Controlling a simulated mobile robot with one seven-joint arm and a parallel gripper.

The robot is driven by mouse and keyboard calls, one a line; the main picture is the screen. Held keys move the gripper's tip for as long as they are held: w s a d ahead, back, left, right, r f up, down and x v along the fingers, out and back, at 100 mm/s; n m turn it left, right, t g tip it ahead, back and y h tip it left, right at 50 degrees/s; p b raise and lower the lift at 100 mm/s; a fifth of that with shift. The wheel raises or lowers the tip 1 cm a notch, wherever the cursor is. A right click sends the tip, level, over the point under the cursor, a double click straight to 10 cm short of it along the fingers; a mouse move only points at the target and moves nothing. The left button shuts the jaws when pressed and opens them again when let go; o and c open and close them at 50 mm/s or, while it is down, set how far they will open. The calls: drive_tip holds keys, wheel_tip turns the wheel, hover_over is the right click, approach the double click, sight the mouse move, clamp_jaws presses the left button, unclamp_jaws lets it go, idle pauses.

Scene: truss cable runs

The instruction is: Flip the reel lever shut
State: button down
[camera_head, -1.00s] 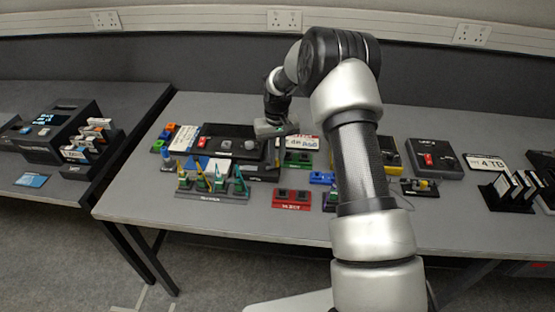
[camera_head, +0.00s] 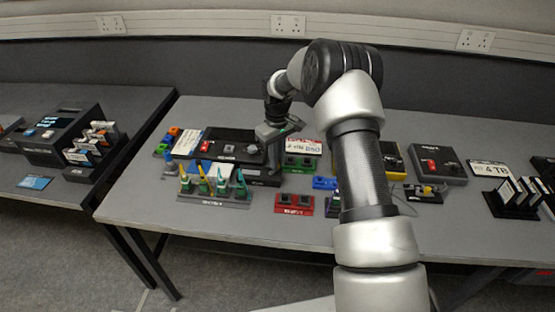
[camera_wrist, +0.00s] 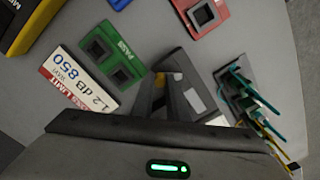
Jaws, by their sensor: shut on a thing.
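My gripper (camera_head: 272,160) is low at the right end of the long black unit (camera_head: 215,140), its fingers pointing down. In the wrist view its two dark fingers (camera_wrist: 163,98) reach over a dark block with pale panels (camera_wrist: 196,100). They are close together, shut on a small part, which I take to be the reel lever. The fingers and gripper body hide most of it, so I cannot tell the lever's angle. The black unit also carries a red switch and a grey knob (camera_head: 252,149).
A green two-socket block (camera_wrist: 113,62) and a white-and-red label card (camera_wrist: 78,78) lie beside the gripper. A rack of green-and-yellow cables (camera_head: 213,186) stands in front of the black unit. A red block (camera_head: 294,203) sits front right. The table's front strip is clear.

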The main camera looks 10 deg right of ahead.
drive_tip(key=c, duration=1.7)
unclamp_jaws()
wheel_tip(320, 180, up, 18)
drive_tip(key=shift+f+p, duration=0.25)
drive_tip(key=shift+p, duration=0.25)
